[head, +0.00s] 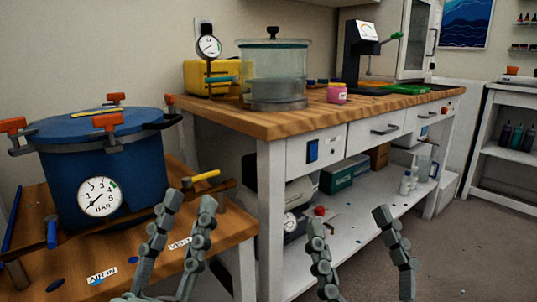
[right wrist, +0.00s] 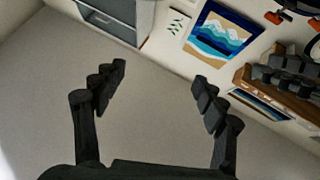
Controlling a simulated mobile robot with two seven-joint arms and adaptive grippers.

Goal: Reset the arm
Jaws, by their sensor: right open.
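My left gripper (head: 190,203) is in front of the small wooden table, its two fingers pointing up with a clear gap and nothing between them. My right gripper (head: 349,222) is to its right, in front of the workbench's lower shelf. Its fingers are wide apart and empty. In the right wrist view its fingertips (right wrist: 158,73) are spread over bare floor and wall, touching nothing.
A blue pressure pot (head: 60,170) with a gauge stands on the small table (head: 215,232) at left. The workbench (head: 275,122) carries a clear vacuum chamber (head: 285,75), a yellow case (head: 225,77) and a pink cup (head: 337,93).

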